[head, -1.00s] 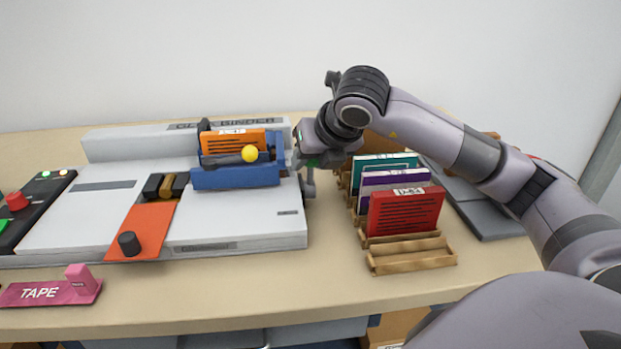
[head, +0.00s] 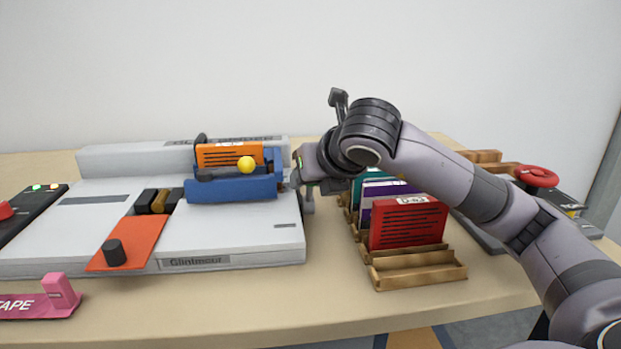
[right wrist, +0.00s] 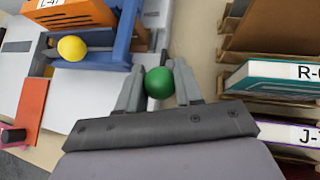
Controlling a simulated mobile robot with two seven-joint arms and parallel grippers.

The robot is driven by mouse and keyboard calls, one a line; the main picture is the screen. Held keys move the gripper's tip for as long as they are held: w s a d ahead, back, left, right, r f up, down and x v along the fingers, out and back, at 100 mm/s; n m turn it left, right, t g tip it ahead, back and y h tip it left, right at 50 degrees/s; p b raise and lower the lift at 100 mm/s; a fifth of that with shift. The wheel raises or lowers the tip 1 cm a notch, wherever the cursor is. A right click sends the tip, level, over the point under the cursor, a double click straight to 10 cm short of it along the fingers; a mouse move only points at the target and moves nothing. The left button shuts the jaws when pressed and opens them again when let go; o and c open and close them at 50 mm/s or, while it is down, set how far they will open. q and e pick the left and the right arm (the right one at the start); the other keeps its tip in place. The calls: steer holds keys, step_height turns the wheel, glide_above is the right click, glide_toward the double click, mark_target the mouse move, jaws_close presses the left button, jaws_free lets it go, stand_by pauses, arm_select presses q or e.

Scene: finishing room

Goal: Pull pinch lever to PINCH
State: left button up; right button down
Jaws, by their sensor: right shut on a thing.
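The binding machine (head: 235,235) is a long pale grey body on the table in the head view. The pinch lever's green ball knob (right wrist: 160,82) sits between the two fingers of my right gripper (right wrist: 157,72), which is shut on it. In the head view my right gripper (head: 299,178) is at the machine's right end, beside the blue clamp; it hides the green knob there. The blue clamp (head: 232,189) holds an orange book (head: 229,155) and has a yellow ball knob (head: 247,164). No PINCH marking is readable. My left gripper is out of view.
A wooden rack (head: 415,275) with red, purple and teal books stands close right of my right gripper. A red handwheel (head: 537,176) is behind my right forearm. A pink tape block (head: 45,300) is at front left.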

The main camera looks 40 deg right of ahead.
steer(key=c, duration=1.1)
jaws_free()
steer(key=shift+o, duration=0.2)
steer(key=shift+s, duration=0.1)
steer(key=v, duration=0.7)
steer(key=shift+p, duration=0.3)
